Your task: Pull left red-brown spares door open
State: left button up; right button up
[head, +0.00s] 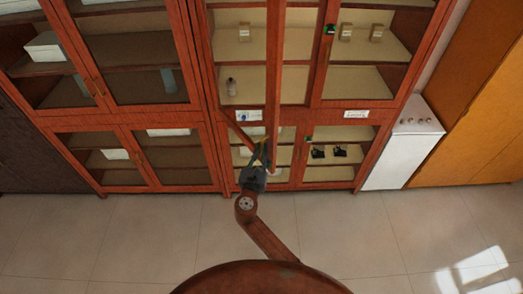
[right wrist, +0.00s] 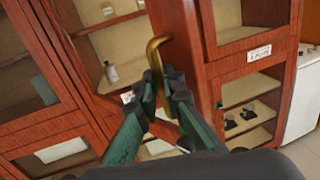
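The left red-brown spares door (head: 273,70) is the upper left glass door of the right-hand cabinet. It stands partly open, swung out toward me, and its bottom rail runs slantwise from the cabinet's left side. My right gripper (head: 262,153) is at the lower free edge of this door. In the right wrist view the gripper (right wrist: 163,97) has its fingers on both sides of a brass handle (right wrist: 155,58) and appears shut on its lower end. The door's wooden stile (right wrist: 180,40) is just behind the handle. My left gripper is not in view.
Behind the door are shelves with a bottle (head: 231,87) and small boxes. The right upper door (head: 315,60) looks closed. Another red-brown cabinet (head: 120,110) stands to the left; a white unit (head: 400,150) and an orange cabinet (head: 470,120) stand to the right. The tiled floor (head: 130,230) is clear.

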jog(key=o, duration=0.5)
jog(key=shift+w+a, duration=0.3)
jog(key=shift+a, duration=0.2)
jog(key=s+a, duration=0.1)
jog(key=s, duration=0.7)
jog(key=shift+s, duration=0.15)
jog(key=shift+c, duration=0.3)
